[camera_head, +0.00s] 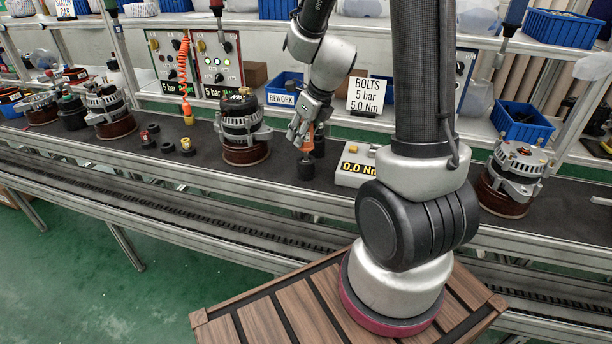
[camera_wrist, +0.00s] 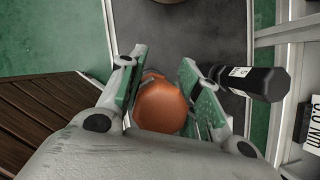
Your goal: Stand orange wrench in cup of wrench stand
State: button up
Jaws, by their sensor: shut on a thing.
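My gripper (camera_head: 302,133) is shut on the orange wrench (camera_head: 307,144), which hangs roughly upright below the fingers. In the wrist view the wrench's round orange end (camera_wrist: 160,104) sits between the two green-padded fingers (camera_wrist: 160,95). A short black cup-like piece (camera_head: 306,169) stands on the line directly under the wrench in the head view. I cannot tell whether the wrench's lower end is inside it or just above it. The wrist view hides that lower end.
A black cylinder (camera_head: 319,147) stands close behind the wrench; a labelled black cylinder (camera_wrist: 250,82) shows right of the fingers in the wrist view. A grey torque display (camera_head: 354,168) is to the right. An alternator (camera_head: 240,128) stands to the left, with small dark fittings (camera_head: 168,147) beyond.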

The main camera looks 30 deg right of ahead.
jog(key=shift+f, duration=0.15)
jog(key=shift+f, duration=0.45)
jog(key=shift+f, duration=0.3)
dwell(0.4)
jog(key=shift+f, duration=0.1)
jog(key=o, duration=1.1)
